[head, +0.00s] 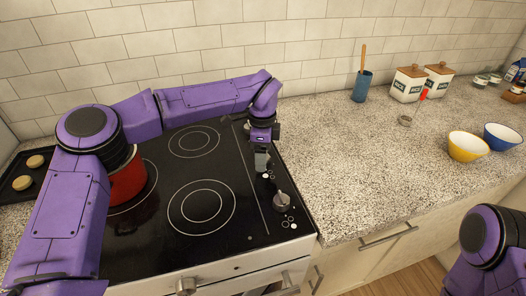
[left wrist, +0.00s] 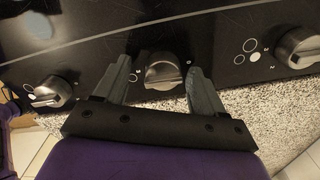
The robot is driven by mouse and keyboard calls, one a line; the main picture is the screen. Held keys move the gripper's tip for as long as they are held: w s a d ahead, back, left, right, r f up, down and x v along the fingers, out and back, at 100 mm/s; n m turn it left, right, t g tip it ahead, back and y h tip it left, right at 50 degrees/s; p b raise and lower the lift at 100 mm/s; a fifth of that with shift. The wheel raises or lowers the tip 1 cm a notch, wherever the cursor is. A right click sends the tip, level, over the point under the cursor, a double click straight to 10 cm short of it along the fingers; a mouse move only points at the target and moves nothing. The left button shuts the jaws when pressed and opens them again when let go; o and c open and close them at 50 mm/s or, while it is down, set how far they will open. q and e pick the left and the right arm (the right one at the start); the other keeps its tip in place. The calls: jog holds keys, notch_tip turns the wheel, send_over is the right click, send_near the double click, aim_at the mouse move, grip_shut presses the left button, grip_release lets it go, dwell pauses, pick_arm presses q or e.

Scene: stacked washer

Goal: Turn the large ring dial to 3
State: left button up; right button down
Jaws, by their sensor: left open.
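The stove shows silver dials along the right side of its black top. My left gripper (head: 262,163) is open over this strip, and in the left wrist view (left wrist: 159,68) its fingers stand on either side of a middle dial (left wrist: 164,73). A gap shows beside each finger, and no grip on the dial is visible. Another dial (left wrist: 50,92) is at the left of that view and one more (left wrist: 301,47) at the right, with ring marks beside it. The front dial (head: 281,200) shows in the head view. I cannot read the numbers or tell which is the large ring dial. My right gripper is out of view.
A red pot (head: 128,178) stands on the left burner, partly behind my left arm. A baking tray (head: 14,197) with cookies is at the far left. The speckled counter (head: 350,165) is mostly clear, with a yellow bowl (head: 466,148) and blue bowl (head: 503,138) at right.

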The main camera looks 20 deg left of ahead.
pick_arm(q)
jog(key=shift+w+f, duration=0.4)
jog(key=shift+w, duration=0.05)
jog(key=shift+s+r, duration=0.15)
jog(key=shift+s, duration=0.05)
jog(key=shift+s+r, duration=0.1)
jog(key=shift+s, duration=0.05)
jog(key=shift+c, duration=1.2)
jog(key=c, duration=0.8)
jog(key=shift+c, duration=0.2)
